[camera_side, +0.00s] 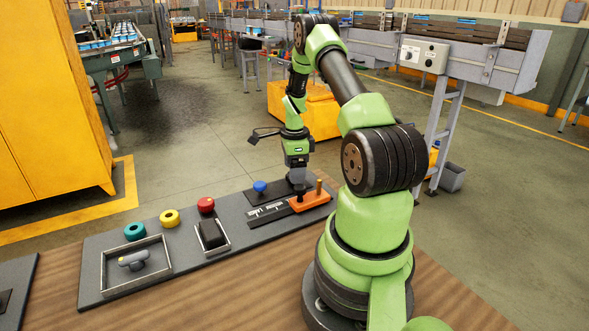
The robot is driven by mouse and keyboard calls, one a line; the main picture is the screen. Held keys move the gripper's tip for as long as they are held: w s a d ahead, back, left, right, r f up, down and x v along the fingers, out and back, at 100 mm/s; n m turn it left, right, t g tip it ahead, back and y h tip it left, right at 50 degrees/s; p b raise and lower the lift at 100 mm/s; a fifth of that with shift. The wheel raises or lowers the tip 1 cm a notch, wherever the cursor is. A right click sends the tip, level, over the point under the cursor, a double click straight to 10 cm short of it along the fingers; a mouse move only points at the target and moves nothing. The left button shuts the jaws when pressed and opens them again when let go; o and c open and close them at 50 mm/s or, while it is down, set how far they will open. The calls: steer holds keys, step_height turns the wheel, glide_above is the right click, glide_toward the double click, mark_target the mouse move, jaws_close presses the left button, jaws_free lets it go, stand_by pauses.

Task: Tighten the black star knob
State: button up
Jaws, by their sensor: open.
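My gripper (299,185) points down over the orange block (316,201) at the right end of the dark board. A small dark shape (299,198) sits just under the fingers, on or beside the orange block; it may be the black star knob, but it is too small and too covered to tell its shape. My gripper is open around or just above it; I cannot tell whether the fingers touch it. An upright brass pin (318,187) stands on the orange block, right of the gripper.
On the board (100,262) are a blue knob (260,186), a red knob (206,205), yellow (169,217) and teal (135,231) rings, a black block (212,234) in a frame, and a tray (109,292) with a grey part (133,260). Bare wooden table (225,290) lies in front.

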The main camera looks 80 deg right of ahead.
step_height(320, 180, up, 10)
steer(key=shift+f, duration=0.2)
stand_by(0.4)
steer(key=w+a+r+n+t+h, duration=0.1)
steer(key=w+a+r+n+t, duration=0.15)
steer(key=a+r+n, duration=0.55)
steer(key=w+a+r+n+t, duration=0.1)
steer(key=w+a+r+n, duration=0.2)
steer(key=a+r+n, duration=0.5)
steer(key=s+a+r+n+t+y, duration=0.1)
steer(key=s+a+n+t, duration=0.1)
steer(key=s+a+n, duration=0.3)
steer(key=s+a+r+n+t+y, duration=0.1)
steer(key=s+a+n, duration=0.4)
steer(key=a, duration=0.7)
steer(key=shift+a+n+t+y, duration=0.2)
steer(key=shift+n+t+y, duration=0.2)
steer(key=shift+y, duration=0.1)
